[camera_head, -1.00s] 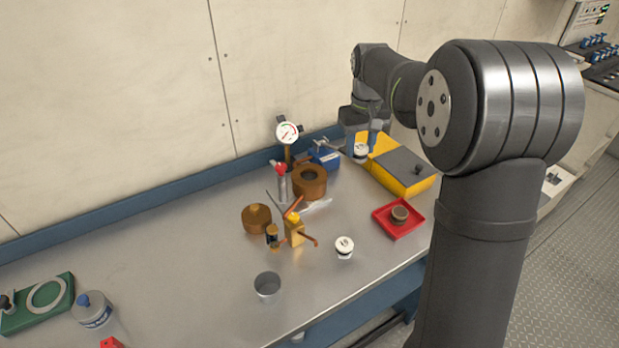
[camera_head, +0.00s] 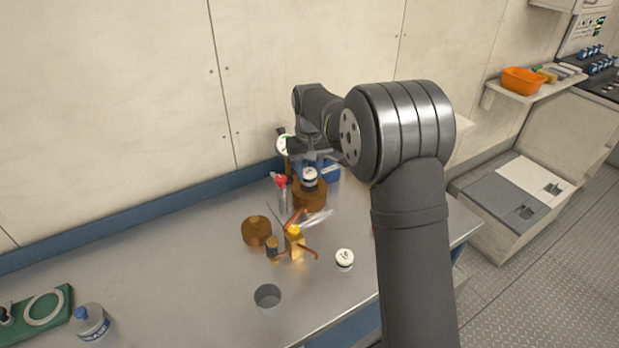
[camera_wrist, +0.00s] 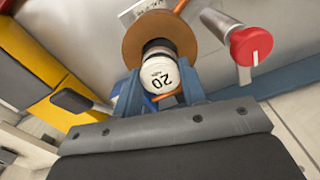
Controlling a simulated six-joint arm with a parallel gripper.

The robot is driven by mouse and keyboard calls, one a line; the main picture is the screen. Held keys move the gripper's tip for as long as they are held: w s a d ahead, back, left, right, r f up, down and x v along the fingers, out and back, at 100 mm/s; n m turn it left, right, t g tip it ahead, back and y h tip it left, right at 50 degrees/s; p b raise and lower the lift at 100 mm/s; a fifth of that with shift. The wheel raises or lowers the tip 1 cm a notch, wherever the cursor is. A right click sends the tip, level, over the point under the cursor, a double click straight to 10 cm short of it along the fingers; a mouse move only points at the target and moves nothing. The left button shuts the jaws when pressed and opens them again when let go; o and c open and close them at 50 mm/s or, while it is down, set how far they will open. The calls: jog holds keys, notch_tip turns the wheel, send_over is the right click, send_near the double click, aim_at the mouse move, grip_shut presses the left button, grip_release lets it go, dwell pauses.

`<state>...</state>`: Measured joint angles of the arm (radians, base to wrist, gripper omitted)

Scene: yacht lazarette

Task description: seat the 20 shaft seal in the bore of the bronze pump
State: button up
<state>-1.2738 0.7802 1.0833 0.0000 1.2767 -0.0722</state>
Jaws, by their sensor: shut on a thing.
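My gripper (camera_wrist: 159,86) is shut on the 20 shaft seal (camera_wrist: 158,75), which has a white face marked 20 and a dark body. In the head view the seal (camera_head: 310,176) is just above the bronze pump (camera_head: 310,197). In the wrist view the seal's dark end overlaps the middle of the pump's round top (camera_wrist: 132,45) and hides the bore. I cannot tell whether the seal touches the pump. A second white-faced seal (camera_head: 344,258) stands on the bench, its number too small to read.
A red-capped tool (camera_head: 282,190) stands close left of the pump, with a gauge (camera_head: 283,146) behind. A brass valve (camera_head: 295,243), bronze round part (camera_head: 256,231) and metal cup (camera_head: 267,297) stand nearer. A yellow case (camera_wrist: 62,95) shows in the wrist view. The bench's left middle is clear.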

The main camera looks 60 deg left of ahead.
aim_at(310, 183)
notch_tip(310, 183, down, 3)
jog(key=shift+r, duration=0.1)
jog(key=shift+d+f, duration=0.15)
jog(key=shift+f, duration=0.6)
jog(key=o, duration=0.9)
jog(key=shift+f, duration=0.1)
jog(key=shift+o, duration=0.5)
notch_tip(310, 183, up, 14)
jog(key=shift+f, duration=0.15)
jog(key=shift+f, duration=0.1)
notch_tip(310, 183, down, 12)
